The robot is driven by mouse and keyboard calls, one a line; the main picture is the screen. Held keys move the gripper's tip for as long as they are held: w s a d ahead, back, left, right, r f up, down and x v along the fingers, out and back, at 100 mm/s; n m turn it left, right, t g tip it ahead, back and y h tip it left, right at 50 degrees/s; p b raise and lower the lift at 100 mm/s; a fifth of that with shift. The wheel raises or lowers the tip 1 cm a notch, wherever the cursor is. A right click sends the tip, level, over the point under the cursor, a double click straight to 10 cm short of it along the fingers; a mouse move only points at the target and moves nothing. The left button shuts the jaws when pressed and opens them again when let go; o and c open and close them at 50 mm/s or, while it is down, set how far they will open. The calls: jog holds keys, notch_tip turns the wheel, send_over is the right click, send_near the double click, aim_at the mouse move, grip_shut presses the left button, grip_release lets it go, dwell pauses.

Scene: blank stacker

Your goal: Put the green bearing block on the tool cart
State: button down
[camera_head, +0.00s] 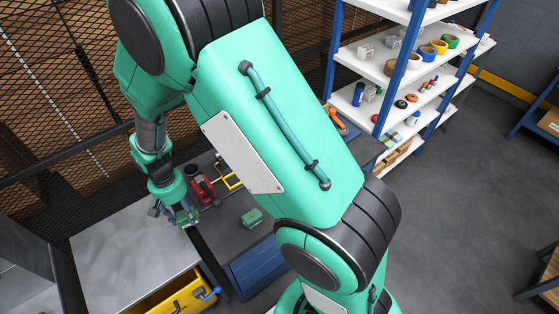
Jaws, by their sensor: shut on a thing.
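A small green block (252,217), which looks like a bearing block, rests on a dark worktop (224,238) with a blue front. My gripper (186,220) is left of that block, near the gap between the dark worktop and a grey metal top (125,250). The grey-topped unit has an open yellow drawer (176,301) and may be the tool cart; I cannot tell for certain. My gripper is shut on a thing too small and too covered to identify. My own arm hides part of the dark worktop.
A red tool (203,190) stands on the dark worktop, close to the right of my gripper. A yellow frame-like item (232,181) lies behind it. A blue-posted shelf (397,72) with several parts stands at the back right. The grey top is mostly clear.

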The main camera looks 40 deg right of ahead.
jog(key=s+d+f+n, duration=0.1)
jog(key=s+d, duration=0.4)
jog(key=s, duration=0.7)
jog(key=s+d+n, duration=0.1)
jog(key=s+d, duration=0.4)
jog(key=s, duration=0.7)
jog(key=shift+t, duration=0.4)
jog(key=f, duration=0.5)
jog(key=shift+s+a, duration=0.15)
jog(key=shift+a, duration=0.1)
jog(key=w+a, duration=0.1)
jog(key=w, duration=0.4)
jog(key=w+a+f, duration=0.1)
jog(key=w, duration=0.4)
jog(key=w+a, duration=0.1)
jog(key=w, duration=0.4)
jog(key=shift+w+f, duration=0.3)
jog(key=shift+w, duration=0.05)
jog(key=shift+f, duration=0.1)
jog(key=shift+f, duration=1.65)
